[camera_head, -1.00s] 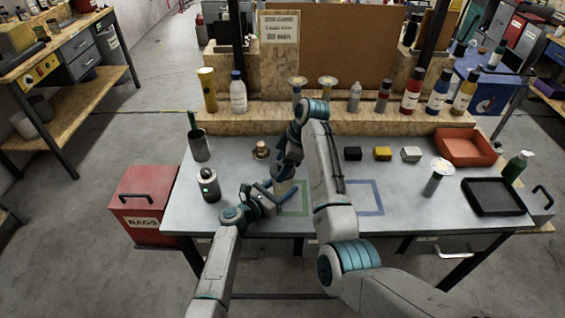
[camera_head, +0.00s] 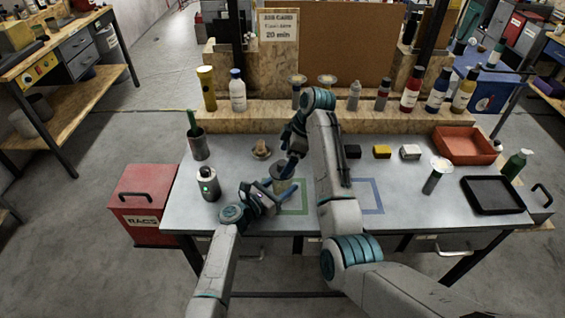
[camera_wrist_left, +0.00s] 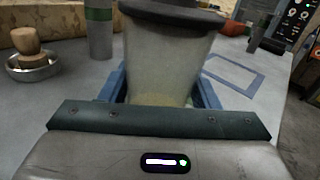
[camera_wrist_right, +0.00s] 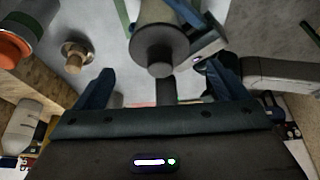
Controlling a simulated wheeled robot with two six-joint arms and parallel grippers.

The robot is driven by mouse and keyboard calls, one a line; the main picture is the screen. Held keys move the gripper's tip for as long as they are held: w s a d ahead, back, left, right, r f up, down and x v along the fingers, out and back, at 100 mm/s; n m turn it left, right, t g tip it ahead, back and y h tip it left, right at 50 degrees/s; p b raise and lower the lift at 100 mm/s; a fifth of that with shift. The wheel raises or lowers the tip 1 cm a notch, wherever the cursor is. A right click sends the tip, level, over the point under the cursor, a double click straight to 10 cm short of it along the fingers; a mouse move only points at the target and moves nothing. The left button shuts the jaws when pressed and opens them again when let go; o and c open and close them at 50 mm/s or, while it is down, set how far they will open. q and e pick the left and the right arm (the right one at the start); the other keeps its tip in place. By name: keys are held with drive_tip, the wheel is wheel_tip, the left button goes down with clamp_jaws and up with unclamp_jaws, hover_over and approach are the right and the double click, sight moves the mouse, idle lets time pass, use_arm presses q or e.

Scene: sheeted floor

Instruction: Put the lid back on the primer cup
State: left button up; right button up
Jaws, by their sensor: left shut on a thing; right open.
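The primer cup (camera_wrist_left: 160,65) is a pale translucent cup, upright at the green outline; it also shows in the head view (camera_head: 282,187). My left gripper (camera_head: 264,193) is shut around its side, with a blue finger on each side in the left wrist view (camera_wrist_left: 160,92). The dark round lid (camera_wrist_right: 158,46), with a small knob, sits over the cup's mouth in the right wrist view. Its dark rim (camera_wrist_left: 170,12) also shows in the left wrist view. My right gripper (camera_wrist_right: 163,82) is open and empty just above the lid. I cannot tell whether the lid is fully seated.
A timer-like canister (camera_head: 207,185) stands to the left, and a brush in a dish (camera_head: 261,150) behind it. The blue outline (camera_head: 370,196) is empty.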

drive_tip(key=v, duration=0.4)
drive_tip(key=shift+r, duration=0.1)
use_arm(q)
drive_tip(key=o, duration=1.5)
drive_tip(key=shift+s+a+f, duration=0.1)
drive_tip(key=shift+s+a, duration=0.3)
drive_tip(key=b+v, duration=0.2)
drive_tip(key=v, duration=0.6)
drive_tip(key=shift+s+a, duration=0.25)
drive_tip(key=shift+a, duration=0.05)
use_arm(e)
wheel_tip(320, 180, down, 2)
drive_tip(key=shift+f, duration=0.1)
use_arm(q)
drive_tip(key=shift+s+a, duration=0.3)
drive_tip(key=shift+a, duration=0.05)
